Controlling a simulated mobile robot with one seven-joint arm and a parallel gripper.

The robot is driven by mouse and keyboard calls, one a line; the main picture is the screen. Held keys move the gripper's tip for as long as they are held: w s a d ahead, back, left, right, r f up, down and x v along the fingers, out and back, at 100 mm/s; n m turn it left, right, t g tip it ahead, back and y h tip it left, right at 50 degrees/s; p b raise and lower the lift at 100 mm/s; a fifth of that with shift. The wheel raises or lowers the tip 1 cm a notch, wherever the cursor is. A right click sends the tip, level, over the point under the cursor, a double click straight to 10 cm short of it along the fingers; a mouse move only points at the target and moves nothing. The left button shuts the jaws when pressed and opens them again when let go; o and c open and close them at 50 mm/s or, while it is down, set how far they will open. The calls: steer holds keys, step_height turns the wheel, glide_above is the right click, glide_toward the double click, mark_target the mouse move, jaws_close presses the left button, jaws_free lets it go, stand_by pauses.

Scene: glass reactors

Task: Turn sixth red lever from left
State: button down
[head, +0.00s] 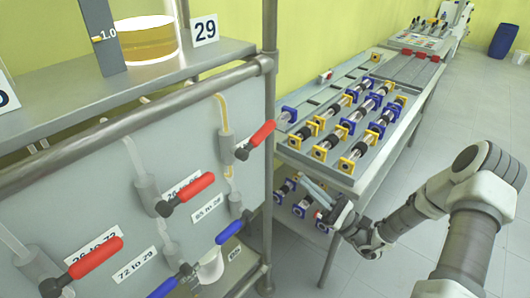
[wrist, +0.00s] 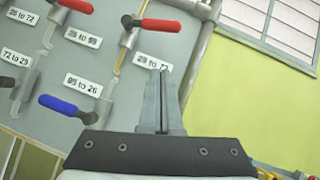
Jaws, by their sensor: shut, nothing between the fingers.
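Three red levers show on the grey panel in the head view: one at lower left (head: 94,258), one in the middle (head: 187,187) and a rightmost one (head: 257,137) by the metal post. The panel's left part is out of view, so I cannot count to the sixth. In the wrist view the rightmost red lever (wrist: 160,25) lies above my fingertips, with another red lever (wrist: 75,5) to its left. My gripper (head: 305,182) is shut and empty, right of the post; it also shows in the wrist view (wrist: 159,72), apart from the levers.
Blue levers (head: 230,230) sit lower on the panel, between white number labels. The metal post (head: 268,150) stands at the panel's right edge. A bench (head: 355,186) with blue and yellow fittings stands behind my gripper.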

mark_target(257, 139)
steer(key=s+d+r+p+x, duration=0.1)
steer(key=r+x, duration=0.1)
steer(key=x, duration=1)
steer(key=shift+a+r, duration=0.2)
steer(key=shift+r, duration=0.15)
